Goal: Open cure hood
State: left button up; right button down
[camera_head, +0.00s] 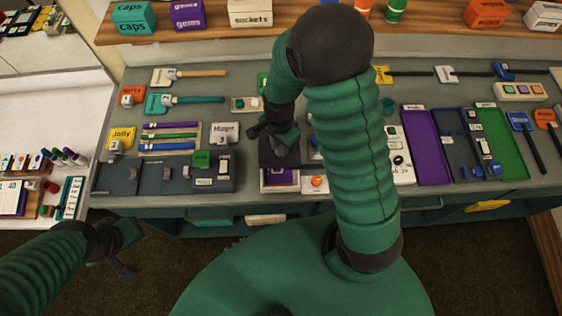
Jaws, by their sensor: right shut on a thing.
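The cure hood (272,158) appears to be the dark box at the bench's front middle, partly hidden under my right gripper. My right gripper (278,136) comes down over it from above and is shut on its dark upper part; the exact contact is hard to see. Below the dark part, a white-edged front with a purple patch (280,179) shows. How far the hood is raised cannot be told. My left gripper (129,250) is open and empty, low at the left, in front of the bench and over the floor.
A dark grey unit (150,178) with a green block stands left of the hood. A white box (225,132) is behind it. Right of my arm lie a purple tray (427,148) and a green tray (503,145). My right arm hides the bench's middle. Boxes line the shelf (215,33).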

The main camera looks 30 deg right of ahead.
jog(key=w+d, duration=0.1)
jog(key=w, duration=0.1)
jog(key=w+d, duration=0.2)
jog(key=w, duration=0.1)
jog(key=shift+w+d, duration=0.1)
jog(key=shift+w, duration=0.2)
jog(key=c, duration=1.2)
grip_release()
jog(key=shift+r, duration=0.1)
notch_tip(320, 180, up, 17)
jog(key=b, duration=0.1)
jog(key=shift+a, duration=0.2)
jog(key=shift+f, duration=0.2)
